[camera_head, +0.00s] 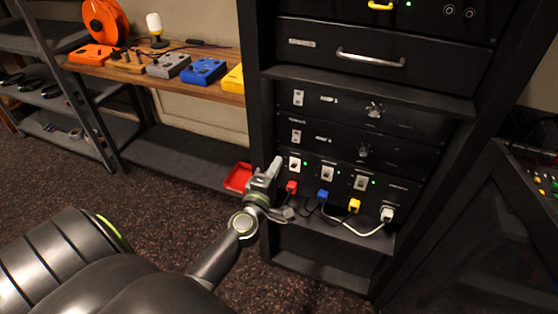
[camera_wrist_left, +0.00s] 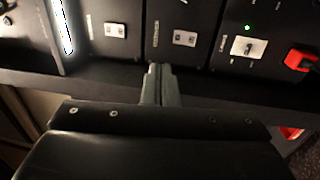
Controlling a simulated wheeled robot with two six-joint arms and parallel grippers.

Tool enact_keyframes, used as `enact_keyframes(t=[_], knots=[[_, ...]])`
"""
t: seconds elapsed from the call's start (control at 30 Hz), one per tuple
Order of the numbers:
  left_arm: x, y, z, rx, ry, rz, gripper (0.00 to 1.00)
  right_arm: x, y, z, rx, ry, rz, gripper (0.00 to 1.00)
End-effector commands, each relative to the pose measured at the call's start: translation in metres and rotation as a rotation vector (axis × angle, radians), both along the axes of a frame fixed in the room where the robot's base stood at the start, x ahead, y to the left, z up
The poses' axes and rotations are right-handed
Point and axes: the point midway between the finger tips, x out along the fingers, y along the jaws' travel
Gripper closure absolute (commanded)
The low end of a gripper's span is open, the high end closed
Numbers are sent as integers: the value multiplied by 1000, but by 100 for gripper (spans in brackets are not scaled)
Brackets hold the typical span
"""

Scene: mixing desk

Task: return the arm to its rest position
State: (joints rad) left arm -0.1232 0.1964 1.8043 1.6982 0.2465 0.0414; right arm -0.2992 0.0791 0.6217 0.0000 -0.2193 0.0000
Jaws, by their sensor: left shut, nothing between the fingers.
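My left gripper (camera_head: 274,168) is in front of the lower left of the black rack (camera_head: 254,100) in the head view. It is shut and empty. In the left wrist view the shut fingers (camera_wrist_left: 160,72) point toward the rack's panels and switches, with a red plug (camera_wrist_left: 299,60) at the right. I cannot tell whether the fingertips touch the rack. My right gripper is in neither view.
Plugs in red (camera_head: 291,187), blue (camera_head: 322,196), yellow (camera_head: 354,205) and white (camera_head: 387,214) sit low on the rack, with loose cables. A red tray (camera_head: 238,177) lies left of the gripper. Pedals stand on a wooden shelf (camera_head: 130,77). A console (camera_head: 535,175) stands right.

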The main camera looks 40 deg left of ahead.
Motion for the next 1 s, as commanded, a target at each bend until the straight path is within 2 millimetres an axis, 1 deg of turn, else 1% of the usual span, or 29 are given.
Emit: enact_keyframes(t=[0.13, 0.5, 0.57, 0.63, 0.67, 0.77, 0.8, 0.87, 0.9, 0.97, 1.0], knots=[[-1, 0, 0, 0, 0, 0, 100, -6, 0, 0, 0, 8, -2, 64], [0, 0, 0, 0, 1, 0, 100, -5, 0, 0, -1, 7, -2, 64], [0, 0, -3, 6, 8, 0, 100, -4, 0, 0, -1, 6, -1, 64], [-1, 0, -15, 36, 34, 1, 100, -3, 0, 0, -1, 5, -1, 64], [-2, 1, -23, 57, 55, 0, 100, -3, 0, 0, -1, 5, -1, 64], [-7, 0, -67, 172, 160, -10, 100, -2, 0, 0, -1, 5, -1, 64], [-12, -1, -90, 231, 216, -22, 100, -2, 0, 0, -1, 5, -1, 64], [-22, -2, -130, 328, 314, -47, 100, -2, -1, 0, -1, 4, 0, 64], [-30, -3, -156, 393, 382, -70, 100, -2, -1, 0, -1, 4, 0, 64], [-46, -6, -196, 487, 483, -113, 100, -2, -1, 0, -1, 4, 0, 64], [-59, -8, -223, 548, 551, -147, 100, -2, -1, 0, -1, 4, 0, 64]])
